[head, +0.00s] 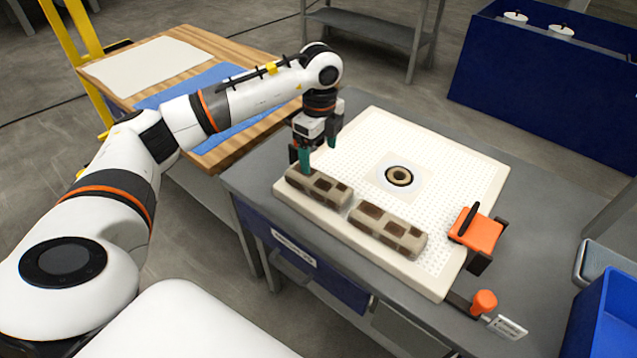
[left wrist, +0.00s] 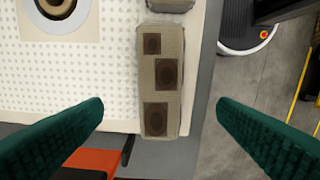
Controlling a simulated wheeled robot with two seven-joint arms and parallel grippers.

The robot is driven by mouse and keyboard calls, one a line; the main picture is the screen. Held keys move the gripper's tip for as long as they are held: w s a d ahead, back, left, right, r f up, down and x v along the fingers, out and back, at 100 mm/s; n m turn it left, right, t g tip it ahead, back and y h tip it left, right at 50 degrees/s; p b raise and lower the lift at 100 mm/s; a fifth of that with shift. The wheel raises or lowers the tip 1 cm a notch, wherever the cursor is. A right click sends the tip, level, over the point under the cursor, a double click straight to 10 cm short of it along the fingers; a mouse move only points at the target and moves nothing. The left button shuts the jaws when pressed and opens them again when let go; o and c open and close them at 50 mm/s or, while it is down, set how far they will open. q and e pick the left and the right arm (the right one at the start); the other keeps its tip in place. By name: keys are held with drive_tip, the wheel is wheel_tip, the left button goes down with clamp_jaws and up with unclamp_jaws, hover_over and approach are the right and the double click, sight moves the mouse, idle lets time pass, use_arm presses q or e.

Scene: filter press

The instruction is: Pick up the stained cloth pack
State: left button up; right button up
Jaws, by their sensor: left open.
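Two long beige-brown cloth packs with dark brown patches lie end to end along the near edge of a white perforated plate. They are the left pack (head: 318,186) and the right pack (head: 388,229); both look stained. My left gripper (head: 304,160) is open and empty, pointing down over the left pack. In the left wrist view that pack (left wrist: 160,75) lies between and ahead of the two green fingers (left wrist: 158,108), with clear space on each side. The end of the right pack (left wrist: 170,4) shows at the top edge. My right gripper is not in view.
The white plate (head: 455,160) has a dark-rimmed ring (head: 399,176) in its middle. An orange clamp (head: 478,230) and an orange knob (head: 484,301) stand at its right end. A blue bin (head: 606,320) is at lower right. A wooden table (head: 240,145) stands behind my left arm.

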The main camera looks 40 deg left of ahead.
use_arm(q)
hover_over(318, 179)
drive_tip(key=f, duration=0.4)
drive_tip(key=shift+d+f+p, duration=0.2)
drive_tip(key=shift+p, duration=0.1)
wheel_tip(318, 179, down, 4)
drive_tip(key=shift+a+f+p, duration=0.15)
drive_tip(key=shift+p, duration=0.5)
drive_tip(key=shift+f, duration=0.45)
drive_tip(key=c, duration=1.1)
